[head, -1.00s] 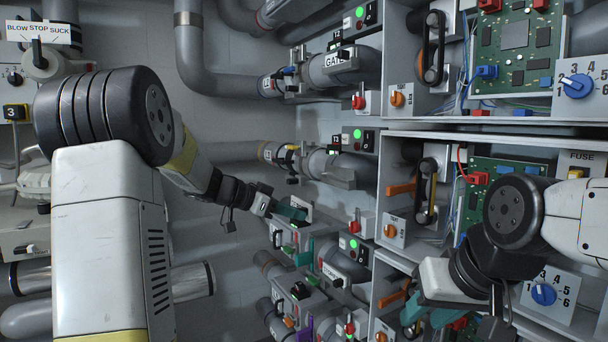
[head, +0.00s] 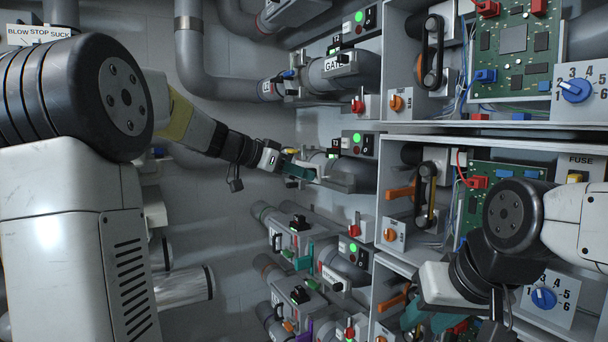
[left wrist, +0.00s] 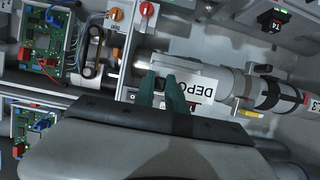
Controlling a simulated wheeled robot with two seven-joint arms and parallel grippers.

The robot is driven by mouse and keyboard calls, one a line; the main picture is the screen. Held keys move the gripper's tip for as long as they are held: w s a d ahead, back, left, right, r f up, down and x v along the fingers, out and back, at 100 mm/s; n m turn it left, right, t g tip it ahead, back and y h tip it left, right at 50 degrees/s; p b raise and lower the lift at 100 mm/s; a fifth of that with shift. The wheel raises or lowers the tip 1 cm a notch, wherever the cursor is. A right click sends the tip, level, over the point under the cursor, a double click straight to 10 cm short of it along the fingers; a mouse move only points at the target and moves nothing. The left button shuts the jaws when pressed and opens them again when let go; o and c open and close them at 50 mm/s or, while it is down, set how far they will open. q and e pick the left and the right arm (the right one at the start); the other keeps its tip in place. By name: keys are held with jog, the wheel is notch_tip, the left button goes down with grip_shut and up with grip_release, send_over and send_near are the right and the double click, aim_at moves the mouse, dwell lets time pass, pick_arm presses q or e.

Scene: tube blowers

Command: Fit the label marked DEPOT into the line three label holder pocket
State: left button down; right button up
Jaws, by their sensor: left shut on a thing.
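The white label marked DEPOT (left wrist: 205,86) is pinched between the green fingers of my left gripper (left wrist: 166,95) in the left wrist view. Part of its lettering is hidden by a finger. In the head view my left gripper (head: 299,172) is beside the grey bracket (head: 337,182) under the second-row pipe. This bracket looks like the line three label holder; its pocket opening cannot be made out. The pipe marked L3 (left wrist: 310,101) shows at the right of the left wrist view. My right gripper (head: 428,318) is low at the right, partly hidden by its own wrist.
A rack of shelves with circuit boards (head: 512,48), orange knobs (head: 397,103) and a dial (head: 575,88) fills the right. Switch boxes with green lights (head: 357,137) stand close by the pipes. Bare grey wall (head: 232,105) lies behind my left forearm.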

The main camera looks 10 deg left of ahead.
pick_arm(q)
jog(key=r+x, duration=0.1)
jog(key=x, duration=0.9)
jog(key=shift+w+d, duration=0.2)
jog(key=shift+d, duration=0.05)
jog(key=shift+f, duration=0.2)
dwell(1.0)
jog(key=c, duration=1.3)
grip_release()
jog(key=shift+v, duration=3.9)
